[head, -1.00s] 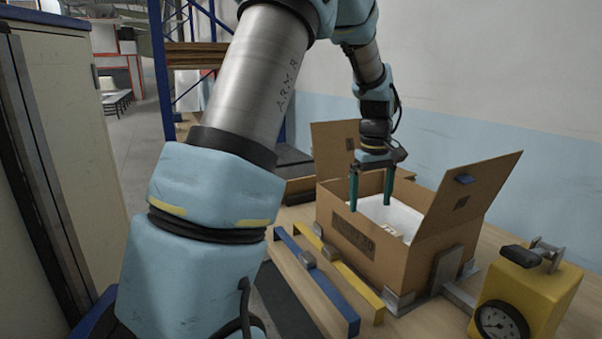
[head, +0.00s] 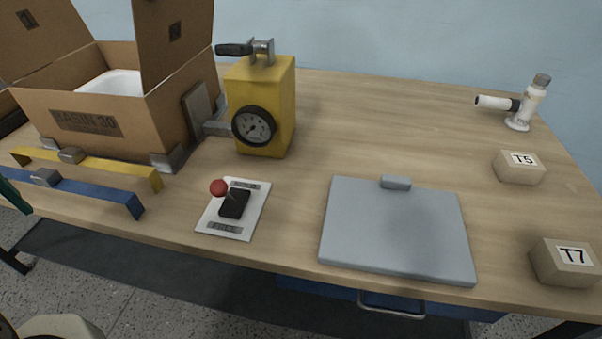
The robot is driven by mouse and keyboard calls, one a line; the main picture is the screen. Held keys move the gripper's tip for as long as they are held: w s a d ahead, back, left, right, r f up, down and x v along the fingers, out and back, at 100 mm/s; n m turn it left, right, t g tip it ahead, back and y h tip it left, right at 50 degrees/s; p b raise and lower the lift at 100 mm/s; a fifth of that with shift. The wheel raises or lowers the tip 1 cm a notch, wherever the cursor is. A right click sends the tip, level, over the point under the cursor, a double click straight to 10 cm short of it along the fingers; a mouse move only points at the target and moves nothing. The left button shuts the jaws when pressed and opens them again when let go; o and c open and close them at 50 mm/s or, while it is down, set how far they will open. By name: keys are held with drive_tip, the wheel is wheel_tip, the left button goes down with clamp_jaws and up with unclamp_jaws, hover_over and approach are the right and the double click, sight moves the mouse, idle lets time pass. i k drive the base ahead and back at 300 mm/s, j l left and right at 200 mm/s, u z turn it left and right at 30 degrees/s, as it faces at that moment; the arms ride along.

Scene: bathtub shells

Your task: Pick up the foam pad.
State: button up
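A flat grey slab (head: 396,230) with a small raised tab on its back edge lies on the table right of centre in the head view. It may be the foam pad, but I cannot tell its material. Of my gripper, only a green finger part (head: 14,196) shows at the left picture edge, beside the front of the table and far from the slab. The rest is cut off, so its opening and anything it holds are hidden.
An open cardboard box (head: 100,118) stands back left behind yellow (head: 100,165) and blue (head: 90,188) bars. A yellow gauge block (head: 275,105) and a red-knobbed lever plate (head: 234,208) stand between box and slab. Blocks T5 (head: 519,168) and T7 (head: 566,263) sit right. The back middle is clear.

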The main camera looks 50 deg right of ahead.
sight(390, 226)
drive_tip(key=k+l+z, duration=0.15)
drive_tip(key=k+l, duration=0.25)
drive_tip(key=k+l+z, duration=0.1)
drive_tip(key=k+l, duration=0.35)
drive_tip(key=k+l+z, duration=0.15)
drive_tip(key=k+l, duration=0.2)
drive_tip(key=l, duration=0.15)
drive_tip(key=k+l+z, duration=0.15)
drive_tip(key=k+l, duration=0.25)
drive_tip(key=l, duration=0.15)
drive_tip(key=i+j, duration=0.3)
drive_tip(key=j, duration=0.1)
